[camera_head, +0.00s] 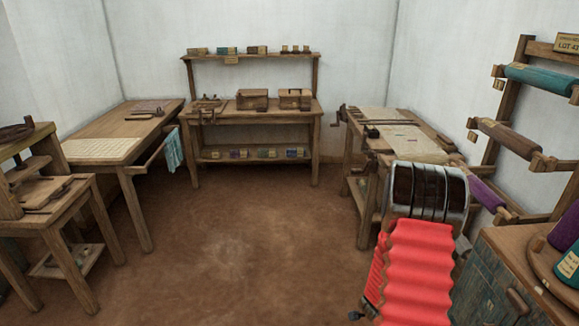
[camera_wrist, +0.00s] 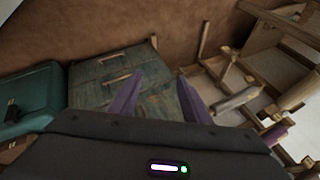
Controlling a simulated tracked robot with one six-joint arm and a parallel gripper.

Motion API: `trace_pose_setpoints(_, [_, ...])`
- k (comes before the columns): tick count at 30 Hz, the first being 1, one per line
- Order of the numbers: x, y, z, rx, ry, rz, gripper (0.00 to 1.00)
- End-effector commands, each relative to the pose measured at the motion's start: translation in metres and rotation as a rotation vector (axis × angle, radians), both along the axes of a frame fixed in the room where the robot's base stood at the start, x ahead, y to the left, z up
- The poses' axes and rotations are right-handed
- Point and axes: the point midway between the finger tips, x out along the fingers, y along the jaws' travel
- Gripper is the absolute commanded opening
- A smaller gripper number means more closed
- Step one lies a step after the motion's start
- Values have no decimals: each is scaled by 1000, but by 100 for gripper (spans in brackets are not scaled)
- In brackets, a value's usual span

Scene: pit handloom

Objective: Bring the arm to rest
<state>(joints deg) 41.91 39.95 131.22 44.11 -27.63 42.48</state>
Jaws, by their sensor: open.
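My gripper (camera_wrist: 160,75) shows in the wrist view with two purple fingers spread apart. Nothing is seen between them, and they stand in front of a worn blue-green chest (camera_wrist: 95,82). My arm, with a red ribbed cover, shows at the lower right in the head view. The gripper's fingers cannot be made out in the head view.
The chest (camera_head: 488,280) and a wall rack of rolls, including a teal roll (camera_head: 540,78), are at the right. A right bench (camera_head: 425,150), back bench (camera_head: 250,118) and left table (camera_head: 115,128) line the walls. The brown floor (camera_head: 235,235) is clear. A teal case (camera_wrist: 30,95) is beside the chest.

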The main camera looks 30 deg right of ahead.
Motion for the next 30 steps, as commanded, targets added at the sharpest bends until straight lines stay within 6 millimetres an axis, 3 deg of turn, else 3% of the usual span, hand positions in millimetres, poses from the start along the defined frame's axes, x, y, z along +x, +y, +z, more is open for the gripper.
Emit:
trace_pose_setpoints(6, [46, 63, 35, 132, 52, 361, 44])
trace_pose_setpoints(13, [68, 129, 78, 212, 118, 712, 44])
trace_pose_setpoints(20, [69, 189, 123, 248, 192, 1029, 44])
trace_pose_setpoints(30, [46, 259, 187, 240, 320, 1431, 44])
